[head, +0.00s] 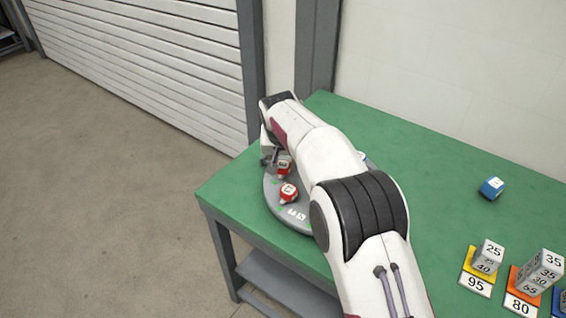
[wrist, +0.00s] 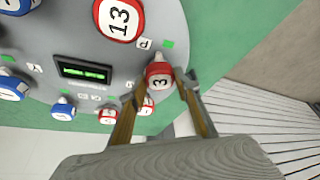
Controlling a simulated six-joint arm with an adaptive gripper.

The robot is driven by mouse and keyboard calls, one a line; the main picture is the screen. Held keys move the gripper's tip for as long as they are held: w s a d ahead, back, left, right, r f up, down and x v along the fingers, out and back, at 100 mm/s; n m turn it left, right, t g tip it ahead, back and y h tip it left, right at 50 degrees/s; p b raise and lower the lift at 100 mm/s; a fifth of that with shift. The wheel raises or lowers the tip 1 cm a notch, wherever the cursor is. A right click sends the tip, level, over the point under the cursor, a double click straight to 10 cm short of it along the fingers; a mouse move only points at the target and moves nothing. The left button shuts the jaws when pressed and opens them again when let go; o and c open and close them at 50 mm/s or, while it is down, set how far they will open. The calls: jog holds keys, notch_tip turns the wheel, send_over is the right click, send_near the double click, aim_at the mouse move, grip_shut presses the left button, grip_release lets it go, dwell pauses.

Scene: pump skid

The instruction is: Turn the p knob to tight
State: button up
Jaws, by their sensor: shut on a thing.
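In the wrist view a red knob (wrist: 158,77) with a white face marked 3 sits at the edge of a round grey panel (wrist: 190,25). A small tag (wrist: 144,44) that looks like "p" lies beside it, with green marks near. My gripper (wrist: 160,86) is shut on this knob, one finger on each side. In the head view my gripper (head: 271,157) is at the far left of the panel (head: 272,197), partly hidden by my arm. A red knob (head: 284,168) shows close to it. The knob's pointer direction is hard to read.
A larger red knob marked 13 (wrist: 118,18), blue knobs (wrist: 62,109) and a lit display (wrist: 83,72) are on the panel.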

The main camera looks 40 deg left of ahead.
jog(key=shift+m+h, duration=0.3)
jog(key=shift+m, duration=0.6)
jog(key=o, duration=1.1)
jog(key=shift+o, duration=0.2)
jog(key=shift+v, duration=2.45)
jog(key=s+d, duration=0.4)
jog(key=s, duration=0.7)
jog(key=shift+d, duration=0.4)
